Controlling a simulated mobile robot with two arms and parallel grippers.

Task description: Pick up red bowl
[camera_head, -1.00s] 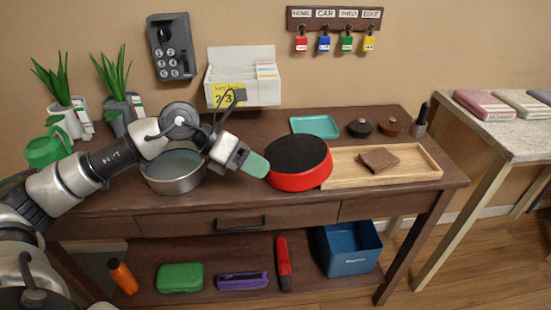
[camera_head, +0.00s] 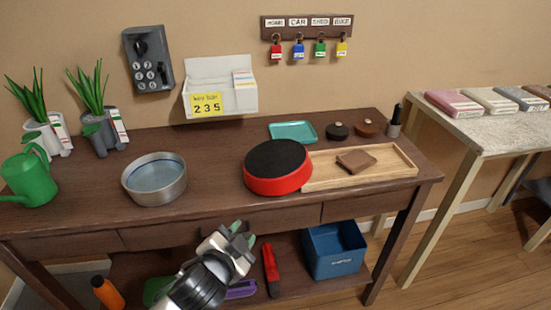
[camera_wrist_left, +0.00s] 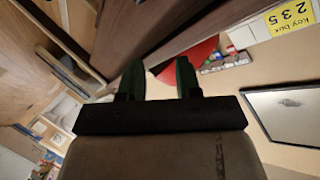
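The red bowl (camera_head: 290,182), round with a dark top, sits on the brown wooden table near its front edge, just left of a wooden tray. A red patch (camera_wrist_left: 190,58), likely the bowl, shows beyond the fingers in the left wrist view, partly hidden. My left gripper (camera_head: 244,233) is in front of the table, below the tabletop edge and apart from the bowl. Its two green fingers (camera_wrist_left: 159,62) stand apart with nothing between them in the left wrist view. My right gripper is not in view.
A metal pan (camera_head: 155,197) stands left of the bowl. The wooden tray (camera_head: 390,176) holds a brown wallet-like item (camera_head: 356,161). A teal tray (camera_head: 293,123) lies behind. The drawer fronts (camera_head: 265,220) and lower shelf are close to my left gripper. Table space between pan and bowl is clear.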

